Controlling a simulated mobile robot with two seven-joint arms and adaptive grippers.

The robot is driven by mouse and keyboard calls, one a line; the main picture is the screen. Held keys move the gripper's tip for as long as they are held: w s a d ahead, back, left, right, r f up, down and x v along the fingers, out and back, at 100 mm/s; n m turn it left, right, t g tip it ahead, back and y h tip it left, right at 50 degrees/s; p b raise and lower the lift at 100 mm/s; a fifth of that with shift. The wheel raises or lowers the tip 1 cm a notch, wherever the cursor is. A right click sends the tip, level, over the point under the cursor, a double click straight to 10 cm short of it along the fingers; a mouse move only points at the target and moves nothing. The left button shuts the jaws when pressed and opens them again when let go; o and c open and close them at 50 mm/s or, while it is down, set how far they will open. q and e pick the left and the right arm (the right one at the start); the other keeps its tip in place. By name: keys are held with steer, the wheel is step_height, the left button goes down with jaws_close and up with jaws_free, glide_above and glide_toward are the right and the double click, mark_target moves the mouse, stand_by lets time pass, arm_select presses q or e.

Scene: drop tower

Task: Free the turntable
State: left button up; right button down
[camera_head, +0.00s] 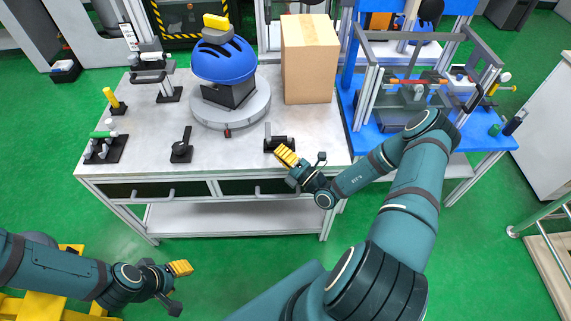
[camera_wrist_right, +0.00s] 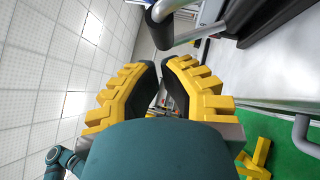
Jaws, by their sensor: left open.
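The turntable (camera_head: 257,108) is a round grey disc on the light bench, with a dark block and a blue ribbed helmet-like shell (camera_head: 224,62) on it. A small red-tipped part (camera_head: 227,133) shows at its front edge. Contact cannot be told. My left gripper (camera_head: 181,268) is open and empty, low in front of the bench.
A cardboard box (camera_head: 309,60) stands right of the turntable. Several fixtures with handles, including a green one (camera_head: 103,135) and a yellow one (camera_head: 112,99), line the left side. A blue table with a framed rig (camera_head: 360,118) adjoins on the right. Bare bench lies at front centre.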

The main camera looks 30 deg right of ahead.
steer(key=shift+w+d+r, duration=0.2)
steer(key=shift+w+d, duration=0.05)
steer(key=shift+w, duration=0.2)
steer(key=w+d+r+m+g+p, duration=0.1)
steer(key=w+m+g+p, duration=0.1)
steer(key=p, duration=0.1)
steer(key=w+d+r+m+g+p, duration=0.1)
steer(key=w+d+m+g+p, duration=0.1)
steer(key=p, duration=0.2)
steer(key=w+d+r+m+g+h+p, duration=0.1)
steer(key=w+r+m+g+p, duration=0.1)
steer(key=w+m+g+p, duration=0.1)
steer(key=shift+d+p, duration=0.2)
steer(key=shift+p, duration=0.55)
steer(key=shift+w+d+f+m+g, duration=0.15)
steer(key=shift+w+d+m+g, duration=0.15)
steer(key=shift+w, duration=0.3)
steer(key=shift+w+d+f+m+g, duration=0.1)
steer(key=shift+w+d+g, duration=0.1)
steer(key=shift+w+d, duration=0.25)
steer(key=shift+w, duration=0.15)
